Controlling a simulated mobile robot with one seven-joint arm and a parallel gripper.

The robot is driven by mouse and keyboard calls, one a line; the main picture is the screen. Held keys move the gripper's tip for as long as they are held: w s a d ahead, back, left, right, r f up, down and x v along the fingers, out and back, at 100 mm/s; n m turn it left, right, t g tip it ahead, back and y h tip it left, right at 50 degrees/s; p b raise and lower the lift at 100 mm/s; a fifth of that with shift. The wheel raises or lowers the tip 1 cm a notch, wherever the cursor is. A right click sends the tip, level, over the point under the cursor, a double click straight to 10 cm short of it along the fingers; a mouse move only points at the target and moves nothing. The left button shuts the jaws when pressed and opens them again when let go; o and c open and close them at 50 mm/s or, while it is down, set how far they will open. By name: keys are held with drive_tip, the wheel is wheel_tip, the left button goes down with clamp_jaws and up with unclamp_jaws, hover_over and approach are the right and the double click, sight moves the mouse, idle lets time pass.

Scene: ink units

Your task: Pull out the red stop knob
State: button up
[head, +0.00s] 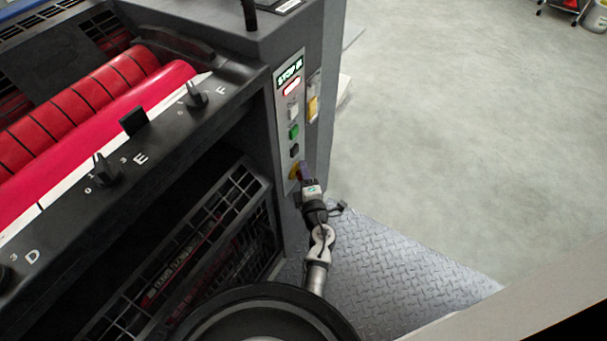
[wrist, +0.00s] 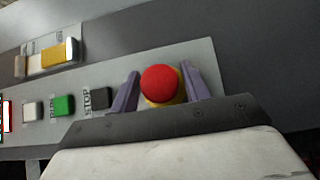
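The red stop knob (wrist: 161,84) shows in the wrist view as a round red cap on a yellow collar (wrist: 165,103), on a light grey control panel (wrist: 212,62). My gripper (wrist: 161,82) has its two purple fingers on either side of the knob. A gap shows between the knob and each finger, so the fingers are open around it. In the head view my gripper (head: 301,172) is at the lower end of the panel (head: 284,172). There it hides the red cap, and a bit of the yellow collar (head: 293,172) shows.
A black button (wrist: 101,98), a green button (wrist: 63,105) and a white button (wrist: 32,111) sit in a row beside the knob. A lit red indicator (head: 291,87) is higher on the panel. Red rollers (head: 75,100) lie left. Open floor (head: 450,120) is at right.

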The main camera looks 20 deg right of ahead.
clamp_jaws()
drive_tip(key=shift+s+d+p, duration=0.45)
drive_tip(key=shift+s+d, duration=0.15)
drive_tip(key=shift+s, duration=0.1)
drive_tip(key=shift+o, duration=1.8)
unclamp_jaws()
drive_tip(key=shift+s+a, duration=0.1)
drive_tip(key=shift+s, duration=0.05)
